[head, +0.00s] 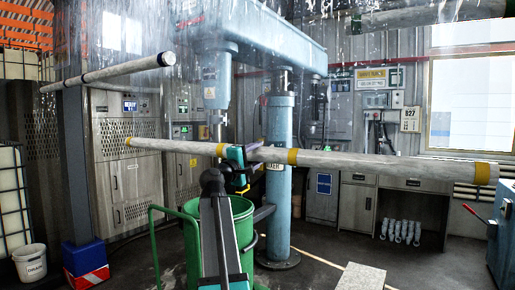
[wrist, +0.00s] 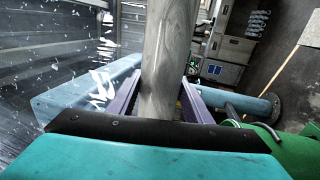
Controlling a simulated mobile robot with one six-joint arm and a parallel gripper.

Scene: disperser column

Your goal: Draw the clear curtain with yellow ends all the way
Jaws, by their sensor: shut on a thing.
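A long grey bar with yellow bands (head: 400,167) crosses the head view, sloping slightly down to the right. White streaks and glints of a clear sheet (head: 330,25) show above it; the sheet's outline is hard to make out. My gripper (head: 249,155) is shut on the bar left of its middle, in front of the blue column. In the wrist view the bar (wrist: 165,60) runs up between my purple fingers (wrist: 160,100), which sit on either side of it. The sheet's white flecks show at left there.
The blue disperser column (head: 279,190) stands behind my gripper, and a green drum (head: 235,215) stands below. A white bucket (head: 30,262) and blue-and-red box (head: 86,262) are at lower left.

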